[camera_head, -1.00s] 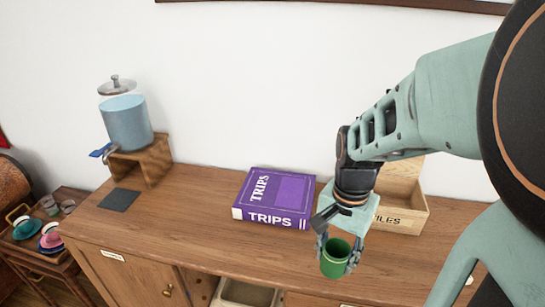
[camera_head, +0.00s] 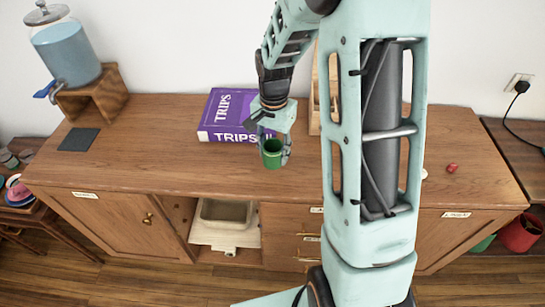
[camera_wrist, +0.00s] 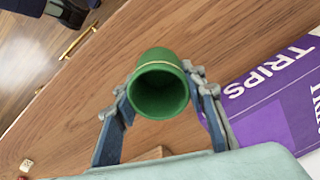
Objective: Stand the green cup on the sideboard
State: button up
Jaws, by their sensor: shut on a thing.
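The cup is over the wooden sideboard (camera_head: 190,166), in front of the purple book and near the front edge. I cannot tell whether its base touches the top.
A purple TRIPS book (camera_head: 227,113) lies behind the cup. A wooden box (camera_head: 314,119) is partly hidden by my arm. A water dispenser (camera_head: 66,52) and a dark mat (camera_head: 79,139) are at the left. A small red thing (camera_head: 452,168) is at the right. The sideboard top left of the cup is clear.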

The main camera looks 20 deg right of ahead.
aim_at(273, 159)
jog(key=shift+w+f, duration=0.2)
jog(key=shift+f, duration=1.55)
jog(key=shift+f, duration=0.15)
jog(key=o, duration=1.2)
jog(key=shift+c, duration=0.2)
notch_tip(273, 159, up, 12)
jog(key=shift+r, duration=0.2)
